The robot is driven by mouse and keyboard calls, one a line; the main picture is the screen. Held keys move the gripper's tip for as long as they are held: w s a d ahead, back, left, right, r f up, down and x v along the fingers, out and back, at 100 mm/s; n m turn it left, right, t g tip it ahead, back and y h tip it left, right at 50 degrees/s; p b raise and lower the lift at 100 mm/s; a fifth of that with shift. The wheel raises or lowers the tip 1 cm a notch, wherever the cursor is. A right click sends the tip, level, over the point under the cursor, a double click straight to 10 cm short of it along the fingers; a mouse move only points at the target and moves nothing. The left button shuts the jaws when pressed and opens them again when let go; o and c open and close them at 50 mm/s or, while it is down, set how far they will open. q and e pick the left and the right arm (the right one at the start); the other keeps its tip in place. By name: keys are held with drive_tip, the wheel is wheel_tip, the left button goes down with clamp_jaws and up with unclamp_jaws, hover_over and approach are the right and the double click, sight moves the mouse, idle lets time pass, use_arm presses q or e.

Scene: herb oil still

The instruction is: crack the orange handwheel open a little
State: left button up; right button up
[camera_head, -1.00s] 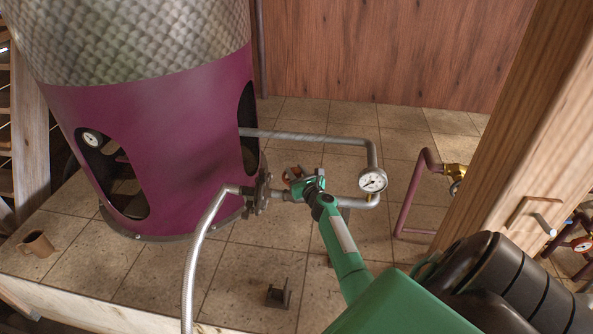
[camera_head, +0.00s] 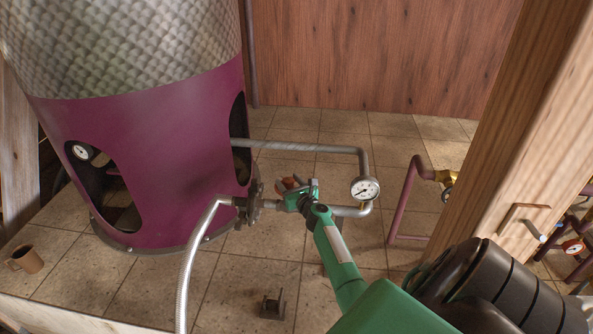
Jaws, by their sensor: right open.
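The orange handwheel (camera_head: 287,184) sits on the pipe right of the purple still (camera_head: 160,150). Only a small part of it shows; my right gripper hides the rest. My right gripper (camera_head: 301,192) is at the handwheel, its jaws open. Whether the fingers touch the wheel cannot be told. My green right arm reaches in from the lower right. My left gripper is not in the picture.
A pressure gauge (camera_head: 364,189) stands on the pipe just right of my gripper. A braided hose (camera_head: 188,262) hangs from a dark flange (camera_head: 254,202) to the left. A wooden post (camera_head: 510,130) rises at the right.

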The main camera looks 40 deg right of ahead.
drive_tip(key=v, duration=1.3)
drive_tip(key=shift+s+p, duration=0.2)
drive_tip(key=shift+p, duration=0.1)
drive_tip(key=shift+a, duration=0.15)
